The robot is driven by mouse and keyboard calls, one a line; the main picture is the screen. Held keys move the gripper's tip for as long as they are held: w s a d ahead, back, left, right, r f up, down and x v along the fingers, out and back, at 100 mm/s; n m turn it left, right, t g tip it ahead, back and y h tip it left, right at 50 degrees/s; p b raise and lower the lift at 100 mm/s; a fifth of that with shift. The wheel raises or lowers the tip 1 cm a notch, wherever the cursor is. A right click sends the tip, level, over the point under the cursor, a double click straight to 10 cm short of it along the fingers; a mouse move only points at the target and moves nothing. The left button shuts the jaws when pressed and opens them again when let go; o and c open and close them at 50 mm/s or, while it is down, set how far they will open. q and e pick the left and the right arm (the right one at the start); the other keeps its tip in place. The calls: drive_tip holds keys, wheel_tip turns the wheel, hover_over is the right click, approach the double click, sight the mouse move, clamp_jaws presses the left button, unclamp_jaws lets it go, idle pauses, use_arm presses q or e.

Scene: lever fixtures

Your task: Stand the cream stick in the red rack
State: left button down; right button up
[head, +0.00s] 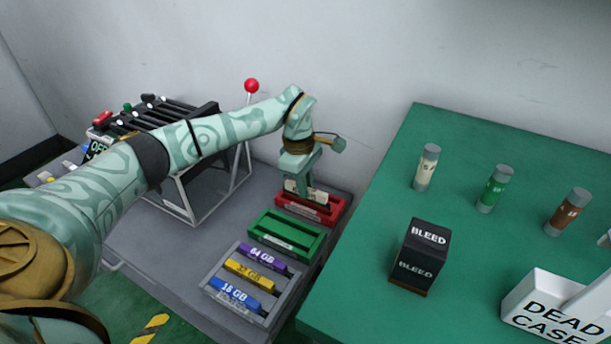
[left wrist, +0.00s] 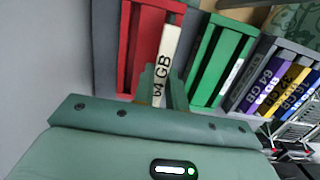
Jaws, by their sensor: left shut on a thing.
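The cream stick (head: 293,188), marked 64 GB, is held in my left gripper (head: 299,181), which is shut on it. In the left wrist view the cream stick (left wrist: 166,55) shows between the fingers (left wrist: 160,88), in front of the right part of the red rack (left wrist: 138,45). I cannot tell whether the stick's lower edge is in a slot. My right gripper is not in view.
A green rack (head: 262,243) looks empty beside the red one. A grey rack (head: 213,286) holds purple, yellow and blue sticks. A lever fixture with a red knob (head: 251,86) stands behind my arm. The green table (head: 350,300) at right carries tubes and a black BLEED box (head: 420,256).

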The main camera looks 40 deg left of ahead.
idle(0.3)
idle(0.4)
use_arm(q)
drive_tip(key=shift+r+p, duration=0.1)
drive_tip(key=shift+p, duration=0.6)
idle(0.6)
drive_tip(key=shift+f+b, duration=0.4)
drive_tip(key=shift+f, duration=1.25)
drive_tip(key=c, duration=1.3)
unclamp_jaws()
drive_tip(key=shift+c, duration=0.2)
